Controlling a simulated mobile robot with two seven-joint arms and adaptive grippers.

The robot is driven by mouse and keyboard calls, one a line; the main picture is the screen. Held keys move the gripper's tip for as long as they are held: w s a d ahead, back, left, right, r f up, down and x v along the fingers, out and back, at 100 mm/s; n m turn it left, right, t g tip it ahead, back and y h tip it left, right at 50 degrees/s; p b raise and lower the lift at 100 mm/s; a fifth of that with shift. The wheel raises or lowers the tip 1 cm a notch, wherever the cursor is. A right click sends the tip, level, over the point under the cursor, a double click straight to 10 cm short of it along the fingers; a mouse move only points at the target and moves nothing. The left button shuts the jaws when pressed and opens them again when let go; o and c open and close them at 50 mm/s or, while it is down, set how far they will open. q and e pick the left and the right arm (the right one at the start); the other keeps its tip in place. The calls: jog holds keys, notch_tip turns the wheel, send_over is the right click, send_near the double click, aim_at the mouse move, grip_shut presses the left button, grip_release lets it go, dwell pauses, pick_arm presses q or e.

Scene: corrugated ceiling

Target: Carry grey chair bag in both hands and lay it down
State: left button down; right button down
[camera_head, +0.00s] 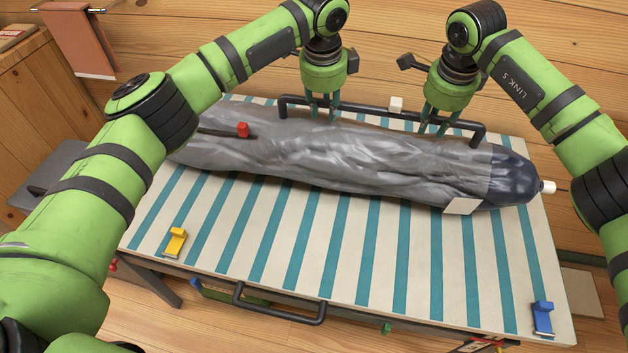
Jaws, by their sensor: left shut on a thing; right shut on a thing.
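The grey chair bag (350,155), long and wrinkled with a dark navy right end (510,177), stretches across the far half of the striped table (300,240). I cannot tell whether it rests on the top or hangs just above it. A pale label (461,206) shows near its right end. My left gripper (321,112) is shut at the bag's far edge, left of its middle. My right gripper (430,124) is shut at the same edge further right. Both point down beside a black bar (375,114); the exact grip points are partly hidden.
A yellow clip (176,241) sits at the table's near left, a blue clip (542,317) at its near right. A black handle (280,308) juts from the near edge. The near striped area is clear.

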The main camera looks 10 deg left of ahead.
pick_arm(q)
jog(key=shift+w+d+f+b, duration=0.1)
jog(key=shift+f+b, duration=0.4)
jog(key=shift+b, duration=0.15)
pick_arm(e)
jog(key=shift+f, duration=0.8)
pick_arm(q)
jog(key=c, duration=1)
grip_release()
jog(key=shift+f, duration=0.1)
pick_arm(e)
jog(key=c, duration=1)
grip_release()
jog(key=shift+s, duration=0.1)
pick_arm(q)
jog(key=shift+s, duration=0.3)
pick_arm(e)
jog(key=shift+s+r, duration=0.1)
jog(key=shift+r, duration=0.05)
